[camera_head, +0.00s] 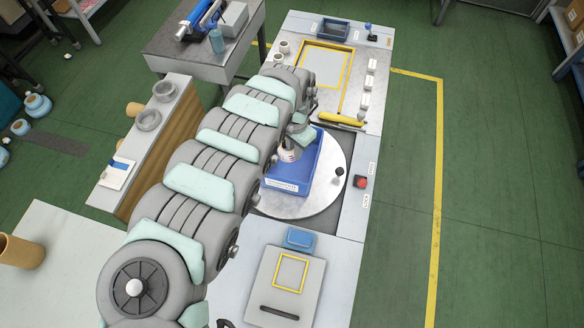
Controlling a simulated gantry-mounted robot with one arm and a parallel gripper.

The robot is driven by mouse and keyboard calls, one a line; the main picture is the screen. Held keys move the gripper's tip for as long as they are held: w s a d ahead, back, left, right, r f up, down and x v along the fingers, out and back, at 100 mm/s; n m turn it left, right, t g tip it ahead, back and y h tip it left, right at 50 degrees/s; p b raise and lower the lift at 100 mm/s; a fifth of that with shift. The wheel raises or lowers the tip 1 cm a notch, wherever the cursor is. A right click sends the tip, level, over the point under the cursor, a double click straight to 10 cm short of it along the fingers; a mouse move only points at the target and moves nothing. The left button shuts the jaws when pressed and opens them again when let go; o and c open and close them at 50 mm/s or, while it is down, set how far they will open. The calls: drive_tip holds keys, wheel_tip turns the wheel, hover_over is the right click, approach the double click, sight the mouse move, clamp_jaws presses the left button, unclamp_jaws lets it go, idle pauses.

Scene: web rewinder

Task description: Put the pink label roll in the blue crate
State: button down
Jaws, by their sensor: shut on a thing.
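The blue crate (297,189) stands on the round metal turntable, with a white label on its near wall. My arm reaches over it from the lower left and hides its left part. My gripper (291,147) points down over the crate's left-middle part and is shut on a small pale roll with reddish marks, the pink label roll (288,156). The roll is small and partly covered, and I cannot tell whether it touches the crate floor. The visible right part of the crate's inside looks empty.
The turntable (331,190) has a black knob. A red button (361,182) sits to its right. A yellow-framed tray (326,67) and several small white blocks lie beyond. A grey panel (287,283) lies nearer. Grey rings (148,119) sit on the left ledge.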

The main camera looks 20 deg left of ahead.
wheel_tip(320, 180, down, 12)
drive_tip(key=shift+f+b, duration=0.25)
drive_tip(key=shift+b, duration=0.3)
drive_tip(key=shift+f, duration=0.15)
drive_tip(key=c, duration=1.4)
unclamp_jaws()
drive_tip(key=shift+o, duration=0.2)
